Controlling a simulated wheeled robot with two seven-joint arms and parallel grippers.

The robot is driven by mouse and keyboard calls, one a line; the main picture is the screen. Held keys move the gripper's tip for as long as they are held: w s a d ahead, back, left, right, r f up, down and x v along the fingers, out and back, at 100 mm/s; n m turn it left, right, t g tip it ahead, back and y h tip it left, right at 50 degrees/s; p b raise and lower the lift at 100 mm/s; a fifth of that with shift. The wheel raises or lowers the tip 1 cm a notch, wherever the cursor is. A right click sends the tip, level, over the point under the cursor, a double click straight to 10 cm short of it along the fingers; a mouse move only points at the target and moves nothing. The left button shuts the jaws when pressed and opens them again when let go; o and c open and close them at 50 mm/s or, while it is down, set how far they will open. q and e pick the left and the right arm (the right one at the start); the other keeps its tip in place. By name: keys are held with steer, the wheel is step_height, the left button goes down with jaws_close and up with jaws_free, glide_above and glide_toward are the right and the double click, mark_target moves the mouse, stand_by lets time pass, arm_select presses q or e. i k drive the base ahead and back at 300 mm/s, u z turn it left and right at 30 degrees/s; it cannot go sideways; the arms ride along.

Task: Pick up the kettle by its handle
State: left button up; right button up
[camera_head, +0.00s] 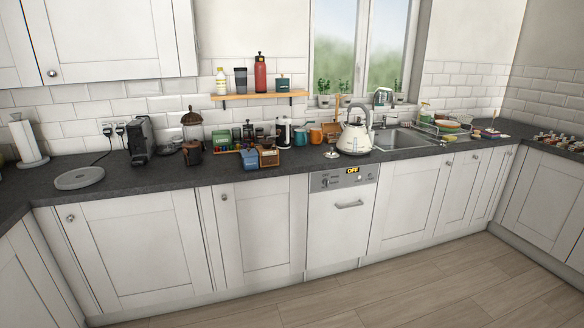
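A cream kettle (355,138) stands upright on the slate worktop, above the dishwasher and just left of the sink. Its arched handle (358,108) rises over the top of the body. A small round metal item (331,154) lies on the worktop at the kettle's left. Neither of my grippers shows in the head view, and nothing is touching the kettle.
Left of the kettle stand an orange mug (315,135), a blue box (250,159) and several jars. The sink (400,138) lies to its right. A grey round disc (79,178) lies far left.

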mark_target(355, 140)
steer(key=z, duration=0.1)
steer(key=i, duration=2.3)
steer(key=z, duration=0.05)
